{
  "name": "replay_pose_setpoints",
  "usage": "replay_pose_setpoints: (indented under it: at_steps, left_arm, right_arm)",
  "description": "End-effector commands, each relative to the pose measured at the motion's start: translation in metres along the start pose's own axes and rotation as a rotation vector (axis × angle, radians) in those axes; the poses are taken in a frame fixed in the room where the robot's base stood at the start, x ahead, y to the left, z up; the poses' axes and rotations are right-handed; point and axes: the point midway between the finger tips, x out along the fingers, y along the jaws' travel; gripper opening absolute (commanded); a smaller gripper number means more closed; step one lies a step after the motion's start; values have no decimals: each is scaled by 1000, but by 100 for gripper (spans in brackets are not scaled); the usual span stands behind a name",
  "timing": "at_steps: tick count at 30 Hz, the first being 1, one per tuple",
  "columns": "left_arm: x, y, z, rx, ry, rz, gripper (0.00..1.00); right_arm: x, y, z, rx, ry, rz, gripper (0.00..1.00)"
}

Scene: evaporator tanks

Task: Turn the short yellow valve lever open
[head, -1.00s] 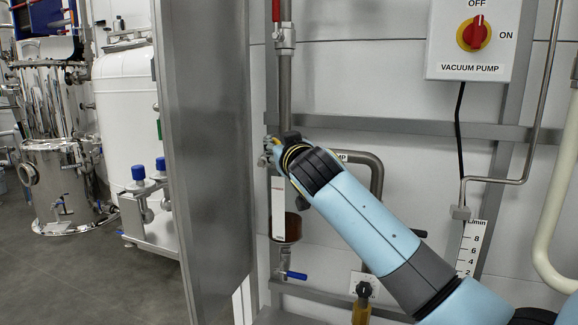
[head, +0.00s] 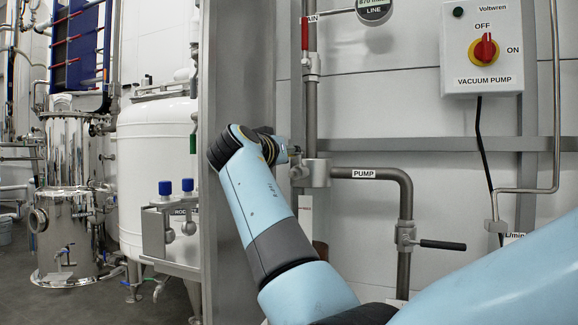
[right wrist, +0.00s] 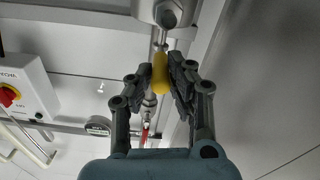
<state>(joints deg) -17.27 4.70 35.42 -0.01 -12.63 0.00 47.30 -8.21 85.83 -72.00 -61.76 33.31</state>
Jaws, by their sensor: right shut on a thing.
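The short yellow lever (right wrist: 160,76) shows in the right wrist view, pointing away from a grey metal valve body (right wrist: 168,14). My right gripper (right wrist: 161,80) has its two dark fingers on either side of the lever and is shut on it. In the head view my right gripper (head: 291,153) is small and partly hidden by its wrist, beside the grey pipe junction (head: 315,173). The lever cannot be made out there. My left gripper is in neither view.
A metal post (head: 236,80) stands just left of my right wrist. A red lever (head: 305,35) is above on the vertical pipe. A black lever (head: 442,245) is on the PUMP pipe (head: 404,200). The vacuum pump switch box (head: 482,75) is on the right wall.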

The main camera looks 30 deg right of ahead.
Motion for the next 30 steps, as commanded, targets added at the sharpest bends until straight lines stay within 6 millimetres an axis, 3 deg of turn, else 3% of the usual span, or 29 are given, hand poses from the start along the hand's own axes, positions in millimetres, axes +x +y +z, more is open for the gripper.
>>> replay_pose_setpoints:
  at_steps: [14,15,20,30]
  left_arm:
    - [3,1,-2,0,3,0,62]
    - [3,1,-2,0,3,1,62]
    - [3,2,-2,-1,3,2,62]
    - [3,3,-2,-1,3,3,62]
  right_arm:
    - [0,0,-5,5,4,13,0]
    - [0,0,-5,5,5,13,18]
    - [0,0,-5,5,6,12,39]
    - [0,-1,-6,7,6,9,41]
